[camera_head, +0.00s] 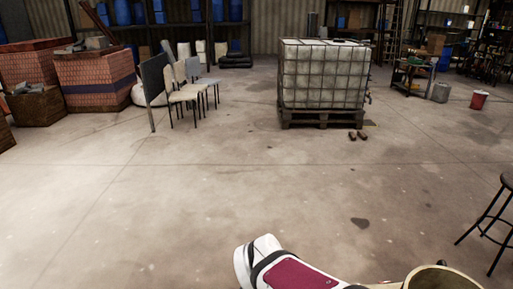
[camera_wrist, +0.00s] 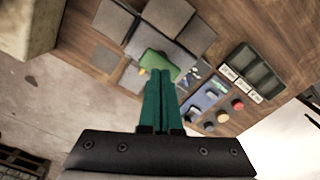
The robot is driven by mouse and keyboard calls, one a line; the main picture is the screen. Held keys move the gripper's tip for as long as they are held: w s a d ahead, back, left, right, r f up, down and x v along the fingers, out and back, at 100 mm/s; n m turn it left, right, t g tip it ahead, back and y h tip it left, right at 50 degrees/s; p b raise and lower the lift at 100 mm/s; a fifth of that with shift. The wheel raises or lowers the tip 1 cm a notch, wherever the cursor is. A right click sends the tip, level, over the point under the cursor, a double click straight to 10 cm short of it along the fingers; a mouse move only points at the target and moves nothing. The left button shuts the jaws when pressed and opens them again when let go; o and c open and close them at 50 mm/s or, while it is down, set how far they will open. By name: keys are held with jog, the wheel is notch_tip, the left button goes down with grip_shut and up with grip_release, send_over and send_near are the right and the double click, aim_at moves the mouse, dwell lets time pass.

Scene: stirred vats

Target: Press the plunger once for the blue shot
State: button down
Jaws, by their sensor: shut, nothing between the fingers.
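My gripper (camera_wrist: 160,73) shows in the wrist view, its two teal fingers side by side, shut and empty. It is over a wooden surface (camera_wrist: 262,30). Right of the fingers is a small panel with a blue face (camera_wrist: 205,96), and a round red knob (camera_wrist: 237,104) and small dark knobs (camera_wrist: 209,126) beside it. I cannot tell which of these, if any, is the plunger. A green piece (camera_wrist: 158,62) lies partly hidden behind the fingertips. In the head view neither the gripper nor the panel shows.
Grey square plates (camera_wrist: 167,14) lie on the wooden surface. A dark compartmented tray (camera_wrist: 257,72) with white labels is at right. In the head view are open concrete floor (camera_head: 200,190), a caged tank (camera_head: 323,75) on a pallet, chairs (camera_head: 185,93) and a stool (camera_head: 490,215).

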jog(key=shift+f, duration=0.15)
jog(key=shift+f, duration=1.75)
jog(key=shift+r, duration=4.55)
jog(key=s+d+f+m+y, duration=0.1)
jog(key=s+d+m, duration=0.4)
jog(key=s+m, duration=0.5)
jog(key=shift+s+d+f+m+y, duration=0.3)
jog(key=shift+s+f+m+y, duration=0.1)
jog(key=shift+f+m, duration=0.4)
jog(key=shift+w, duration=0.1)
